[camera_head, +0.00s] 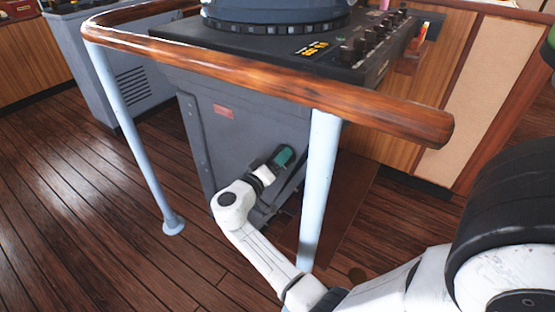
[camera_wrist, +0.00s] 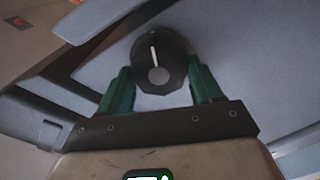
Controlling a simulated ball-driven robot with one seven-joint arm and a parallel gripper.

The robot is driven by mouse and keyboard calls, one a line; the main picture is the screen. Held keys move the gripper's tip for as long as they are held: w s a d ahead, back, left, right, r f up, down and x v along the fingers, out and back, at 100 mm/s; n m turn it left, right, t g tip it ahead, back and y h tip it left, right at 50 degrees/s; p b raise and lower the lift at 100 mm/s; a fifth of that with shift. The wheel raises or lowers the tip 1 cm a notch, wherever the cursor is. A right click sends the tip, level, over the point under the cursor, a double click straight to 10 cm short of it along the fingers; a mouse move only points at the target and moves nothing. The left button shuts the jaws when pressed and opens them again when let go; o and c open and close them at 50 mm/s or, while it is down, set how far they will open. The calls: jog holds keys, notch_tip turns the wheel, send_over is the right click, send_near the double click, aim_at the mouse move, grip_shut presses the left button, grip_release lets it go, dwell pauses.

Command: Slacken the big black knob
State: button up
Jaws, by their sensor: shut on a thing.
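The big black knob (camera_wrist: 159,62) shows in the wrist view, mounted on the grey console panel. It has a grey centre disc and a white pointer line that points nearly straight up in that view. My gripper (camera_wrist: 160,80) has green fingers on the left and right sides of the knob and is shut on it. In the head view my gripper (camera_head: 283,156) reaches the side of the grey console (camera_head: 225,150), low behind the wooden handrail. The knob is hidden there by my gripper and wrist.
A wooden handrail (camera_head: 270,82) on pale blue posts (camera_head: 319,190) runs between my body and the console. My arm passes close to the nearer post. The console top carries a row of small black knobs (camera_head: 372,40). Wooden floor (camera_head: 90,200) is open at the left.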

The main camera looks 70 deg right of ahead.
jog(key=n+p, duration=0.3)
jog(key=n, duration=0.4)
jog(key=n+p, duration=0.3)
jog(key=n, duration=0.4)
jog(key=f+n+p, duration=0.1)
jog(key=n+p, duration=0.2)
jog(key=n, duration=0.4)
jog(key=shift+s+p, duration=0.1)
jog(key=shift+p, duration=0.2)
jog(key=shift+n, duration=0.3)
jog(key=o, duration=1)
jog(key=shift+o, duration=0.2)
jog(key=shift+a, duration=0.1)
jog(key=v, duration=1)
jog(key=shift+a, duration=0.35)
